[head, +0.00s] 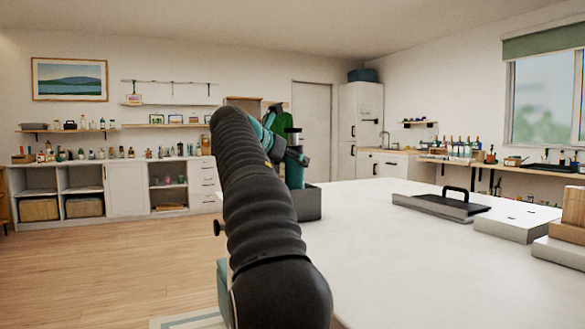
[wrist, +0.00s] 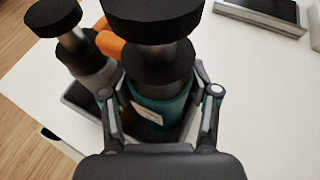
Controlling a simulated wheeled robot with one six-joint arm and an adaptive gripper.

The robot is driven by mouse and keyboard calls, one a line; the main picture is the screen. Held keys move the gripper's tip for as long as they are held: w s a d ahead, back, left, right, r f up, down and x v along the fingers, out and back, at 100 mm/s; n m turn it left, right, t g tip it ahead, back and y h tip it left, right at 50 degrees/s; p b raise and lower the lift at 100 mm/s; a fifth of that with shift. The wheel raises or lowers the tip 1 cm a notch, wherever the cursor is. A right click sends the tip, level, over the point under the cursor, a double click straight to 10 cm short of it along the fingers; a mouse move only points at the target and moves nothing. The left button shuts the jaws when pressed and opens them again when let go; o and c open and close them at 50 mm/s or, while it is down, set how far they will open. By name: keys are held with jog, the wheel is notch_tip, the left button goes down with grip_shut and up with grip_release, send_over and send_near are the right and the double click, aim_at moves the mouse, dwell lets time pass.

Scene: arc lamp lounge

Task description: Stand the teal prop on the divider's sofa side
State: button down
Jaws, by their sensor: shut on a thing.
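The teal prop (wrist: 168,112) is a cylinder with a wide black stepped top. In the head view the teal prop (head: 295,173) stands upright, its lower end hidden by the grey box (head: 307,204). My gripper (wrist: 158,94) is shut on the prop, one finger on each side of its body below the black top. In the head view my gripper (head: 279,150) is partly hidden behind my arm. The grey box also shows in the wrist view (wrist: 84,124). I cannot make out a divider or a sofa in either view.
In the wrist view a grey piece with a black top (wrist: 92,70) and an orange piece (wrist: 110,44) are close beside the prop. The white table (head: 400,255) is largely clear. A black-handled tray (head: 440,205) and pale blocks (head: 515,224) lie right.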

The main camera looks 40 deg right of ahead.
jog(key=shift+r, duration=0.1)
jog(key=shift+f, duration=0.6)
jog(key=shift+c, duration=1.3)
grip_release()
jog(key=shift+r, duration=0.4)
jog(key=p+v, duration=0.1)
jog(key=v, duration=1.1)
jog(key=shift+p, duration=0.3)
